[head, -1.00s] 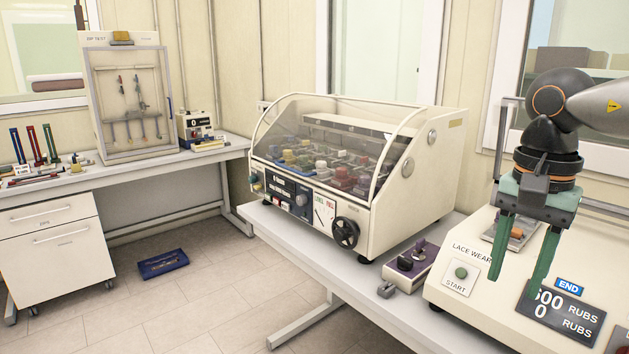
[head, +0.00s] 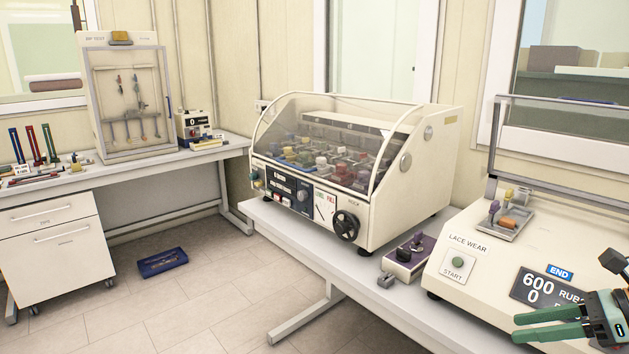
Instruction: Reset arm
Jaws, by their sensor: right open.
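My right gripper (head: 548,330) is at the lower right edge of the head view, with green fingers spread apart and pointing left. It holds nothing that I can see. It is in front of the lower part of the lace wear machine (head: 455,285) and covers part of its display (head: 541,288), which reads 600 and 0. Part of the gripper and most of its arm are cut off by the picture edge. My left gripper is not in view.
The lace wear machine has a raised clear cover (head: 560,125) and a small tray (head: 494,232) on top. A large domed machine (head: 395,215) stands beside it on the bench (head: 300,240). A blue tray (head: 163,263) lies on the floor. The floor between the benches is otherwise clear.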

